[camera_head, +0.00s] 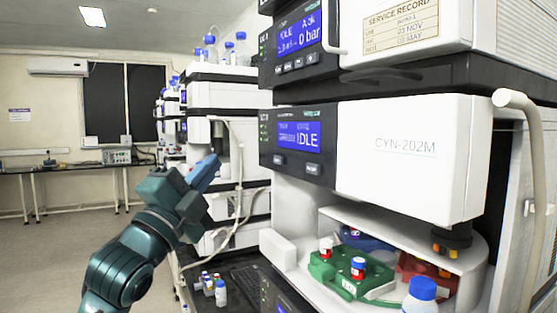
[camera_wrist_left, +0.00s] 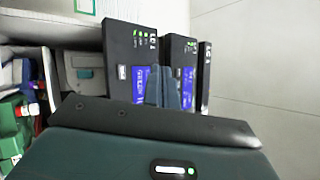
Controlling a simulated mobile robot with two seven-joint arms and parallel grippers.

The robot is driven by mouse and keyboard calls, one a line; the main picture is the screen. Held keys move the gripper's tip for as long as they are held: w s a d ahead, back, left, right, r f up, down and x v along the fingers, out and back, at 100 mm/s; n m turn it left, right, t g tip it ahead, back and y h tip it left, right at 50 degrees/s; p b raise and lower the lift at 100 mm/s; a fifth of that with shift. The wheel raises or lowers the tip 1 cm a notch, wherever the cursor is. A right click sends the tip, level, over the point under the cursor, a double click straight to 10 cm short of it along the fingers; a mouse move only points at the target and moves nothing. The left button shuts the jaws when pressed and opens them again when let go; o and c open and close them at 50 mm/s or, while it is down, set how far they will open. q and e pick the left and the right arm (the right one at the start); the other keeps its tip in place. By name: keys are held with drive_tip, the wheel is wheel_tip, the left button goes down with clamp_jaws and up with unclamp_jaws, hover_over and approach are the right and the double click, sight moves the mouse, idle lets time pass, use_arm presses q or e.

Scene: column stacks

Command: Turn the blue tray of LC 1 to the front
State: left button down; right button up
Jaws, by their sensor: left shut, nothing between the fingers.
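In the head view, the near column stack has an open compartment holding a round carousel with coloured trays. A red tray (camera_head: 428,278) is at the right. My left gripper (camera_head: 208,168) is in the air left of this stack, shut and empty, apart from the trays. In the left wrist view its shut fingers (camera_wrist_left: 168,88) lie in front of black module panels (camera_wrist_left: 134,60) marked LC 1. My right gripper is not in view.
A blue-capped bottle (camera_head: 420,296) stands right in front of the carousel. Small vials (camera_head: 213,287) and a keyboard (camera_head: 250,282) are on the bench at lower left. A white tube (camera_head: 240,190) hangs beside the stack. The floor at left is open.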

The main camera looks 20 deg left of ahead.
sight(279, 160)
use_arm(q)
drive_tip(key=w+d+p, duration=0.1)
drive_tip(key=w+d, duration=0.5)
drive_tip(key=shift+w, duration=0.4)
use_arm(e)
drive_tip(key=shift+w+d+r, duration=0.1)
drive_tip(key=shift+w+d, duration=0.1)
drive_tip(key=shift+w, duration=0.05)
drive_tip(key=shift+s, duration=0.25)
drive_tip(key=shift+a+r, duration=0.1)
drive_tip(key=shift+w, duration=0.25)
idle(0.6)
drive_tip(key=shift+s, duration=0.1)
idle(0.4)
use_arm(q)
drive_tip(key=shift+w, duration=0.1)
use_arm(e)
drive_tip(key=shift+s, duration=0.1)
